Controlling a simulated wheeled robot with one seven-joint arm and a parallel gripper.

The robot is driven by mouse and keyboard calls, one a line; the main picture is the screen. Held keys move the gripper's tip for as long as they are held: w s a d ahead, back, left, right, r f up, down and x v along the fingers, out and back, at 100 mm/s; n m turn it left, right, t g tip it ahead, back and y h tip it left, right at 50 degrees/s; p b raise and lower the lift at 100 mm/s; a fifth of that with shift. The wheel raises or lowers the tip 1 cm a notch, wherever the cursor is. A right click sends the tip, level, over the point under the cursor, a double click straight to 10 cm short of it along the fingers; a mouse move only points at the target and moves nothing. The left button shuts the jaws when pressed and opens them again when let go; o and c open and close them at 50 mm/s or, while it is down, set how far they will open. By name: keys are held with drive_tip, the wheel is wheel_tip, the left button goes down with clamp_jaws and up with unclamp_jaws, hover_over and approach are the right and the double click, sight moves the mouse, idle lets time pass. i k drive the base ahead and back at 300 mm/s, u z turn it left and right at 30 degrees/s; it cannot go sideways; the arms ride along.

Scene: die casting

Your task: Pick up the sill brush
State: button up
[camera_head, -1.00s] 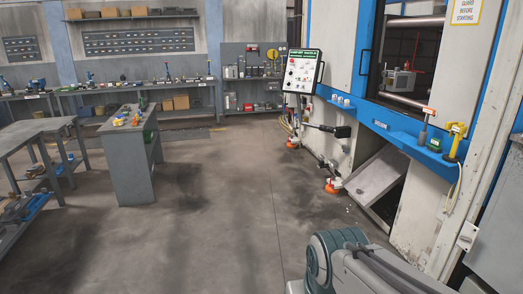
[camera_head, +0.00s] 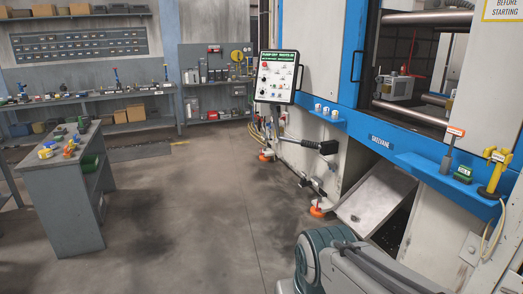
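The blue sill ledge (camera_head: 418,168) runs along the front of the casting machine at the right. Part of my own grey-green arm shows at the bottom centre, well below and left of the ledge. My gripper is not in view.
The control panel (camera_head: 279,77) hangs left of the machine opening. A tilted metal chute (camera_head: 374,200) juts out below. A grey bench (camera_head: 62,190) stands at left. The floor (camera_head: 190,215) between is clear.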

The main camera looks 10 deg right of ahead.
sight(463, 174)
drive_tip(key=z, duration=0.45)
drive_tip(key=i, duration=1.6)
drive_tip(key=z, duration=1.55)
drive_tip(key=i, duration=1.35)
drive_tip(key=z, duration=0.6)
